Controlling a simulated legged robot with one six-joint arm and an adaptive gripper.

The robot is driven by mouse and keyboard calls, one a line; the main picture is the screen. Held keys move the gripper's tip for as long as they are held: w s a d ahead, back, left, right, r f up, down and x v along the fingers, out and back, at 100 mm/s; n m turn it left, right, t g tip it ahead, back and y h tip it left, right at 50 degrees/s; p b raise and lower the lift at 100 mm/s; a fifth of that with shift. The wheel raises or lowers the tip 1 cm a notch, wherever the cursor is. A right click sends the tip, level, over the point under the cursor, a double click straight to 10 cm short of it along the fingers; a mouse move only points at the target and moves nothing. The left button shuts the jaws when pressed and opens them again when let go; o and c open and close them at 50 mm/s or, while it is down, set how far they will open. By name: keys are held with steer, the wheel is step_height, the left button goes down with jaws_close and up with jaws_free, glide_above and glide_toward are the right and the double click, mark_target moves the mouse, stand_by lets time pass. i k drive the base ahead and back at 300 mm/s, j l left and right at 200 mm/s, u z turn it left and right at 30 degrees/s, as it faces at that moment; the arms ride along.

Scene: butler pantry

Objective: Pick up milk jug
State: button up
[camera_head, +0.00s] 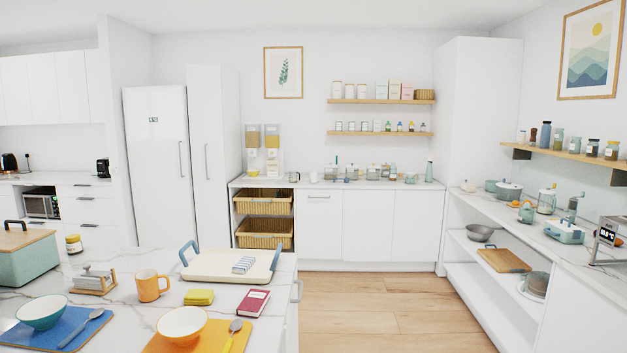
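I cannot single out a milk jug for certain in the head view. Several small vessels stand on the back counter (235,182), too small to identify. Among them is a small pale vessel (410,178) near the right end, left of a tall bottle (429,171). A small whitish vessel (468,186) stands at the far end of the right counter (575,250). My gripper is not in view.
The near left marble island holds an orange mug (150,286), a cream tray (217,267), an orange bowl (182,325), a teal bowl (42,311) and a red book (254,303). The wooden floor (385,308) between island and right counter is clear.

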mark_target(312, 175)
steer(key=i+l+z, duration=0.25)
steer(key=i, duration=0.2)
steer(key=i+l+z, duration=0.25)
steer(key=i, duration=0.2)
steer(key=i+u, duration=0.15)
steer(key=i, duration=0.6)
steer(key=i+l+u, duration=0.15)
steer(key=i, duration=0.6)
steer(key=i+u, duration=0.1)
steer(key=i, duration=0.6)
steer(key=i+u, duration=0.1)
steer(key=i, duration=0.65)
steer(key=i+l+u, duration=0.1)
steer(key=i, duration=0.6)
steer(key=i+l+u, duration=0.1)
steer(key=i, duration=0.65)
steer(key=i+j+u, duration=0.15)
steer(key=i+u, duration=0.6)
steer(key=i, duration=0.3)
steer(key=i+l+u, duration=0.2)
steer(key=i+u, duration=0.2)
steer(key=i, duration=0.6)
steer(key=i+j, duration=0.15)
steer(key=i, duration=0.5)
steer(key=i+z, duration=0.65)
steer(key=z, duration=0.3)
steer(key=i+j+z, duration=0.3)
steer(key=z, duration=0.15)
